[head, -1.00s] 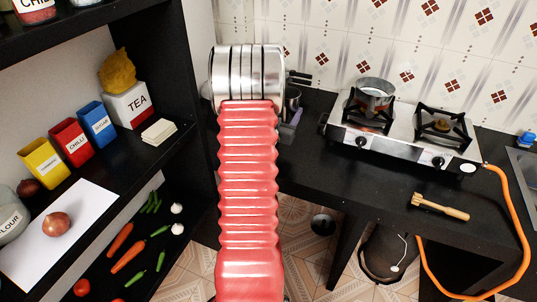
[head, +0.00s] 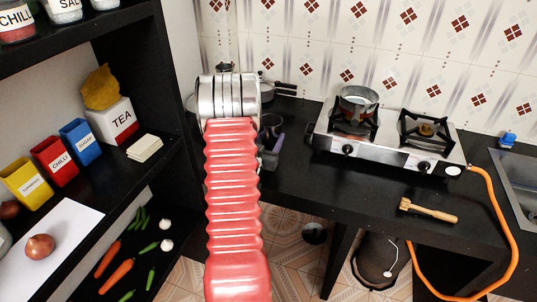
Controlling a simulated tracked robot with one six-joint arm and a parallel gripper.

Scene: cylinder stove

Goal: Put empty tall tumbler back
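My red ribbed arm rises through the middle of the head view and ends in a shiny silver banded wrist over the left end of the black counter. My gripper's fingers are hidden behind this wrist, so whether they hold anything cannot be seen. I cannot clearly make out the tall tumbler. A dark, shiny cup-like vessel (head: 271,125) stands just right of the wrist, partly covered by my arm; I cannot tell what it is.
A gas stove (head: 345,149) with a steel pot (head: 357,102) stands on the counter (head: 340,185). A wooden tool (head: 428,210) lies near the front edge. An orange hose (head: 508,215) hangs right, near the sink (head: 515,180). Black shelves (head: 165,150) with containers stand left.

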